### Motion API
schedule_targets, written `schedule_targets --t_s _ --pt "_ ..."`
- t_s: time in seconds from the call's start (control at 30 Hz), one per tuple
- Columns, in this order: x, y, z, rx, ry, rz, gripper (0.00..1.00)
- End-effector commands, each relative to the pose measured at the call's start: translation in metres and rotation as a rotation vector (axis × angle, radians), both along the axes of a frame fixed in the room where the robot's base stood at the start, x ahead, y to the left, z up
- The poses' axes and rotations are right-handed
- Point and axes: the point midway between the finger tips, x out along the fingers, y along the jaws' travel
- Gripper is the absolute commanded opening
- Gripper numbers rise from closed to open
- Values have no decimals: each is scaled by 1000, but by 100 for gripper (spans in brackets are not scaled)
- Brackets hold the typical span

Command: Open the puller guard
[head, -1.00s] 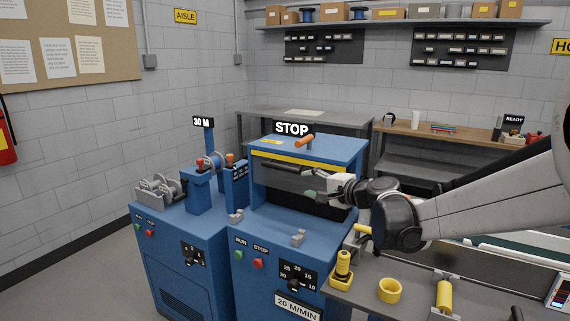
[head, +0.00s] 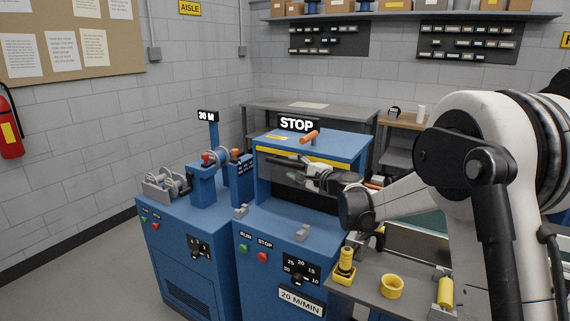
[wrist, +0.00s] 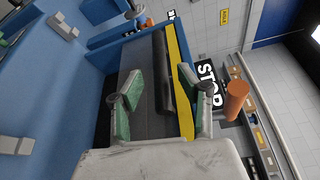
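The puller guard (head: 279,177) is a dark panel in the front of the blue puller, with a yellow strip (head: 332,164) above it. It looks lowered over the opening. Its black bar handle (head: 284,161) runs across its upper part and shows in the wrist view (wrist: 163,72). My gripper (head: 302,170) is in front of the guard, close to the handle. In the wrist view my gripper (wrist: 157,86) is open, its green-padded fingers on either side of the handle in the picture. I cannot tell whether they touch it. My gripper hides part of the guard.
An orange knob (head: 309,137) and a STOP sign (head: 297,124) stand on top of the puller. A blue spool machine (head: 190,240) is to the left. A side table (head: 413,298) with yellow parts is at the front right.

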Motion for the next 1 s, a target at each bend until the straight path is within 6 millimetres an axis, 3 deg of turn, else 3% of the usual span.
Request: schedule_targets --t_s 0.3,0.73,1.0 --pt "34 29 -3 -1 -1 1 36" --pt "40 35 -4 -1 -1 -1 36" --pt "40 35 -4 -1 -1 -1 2"
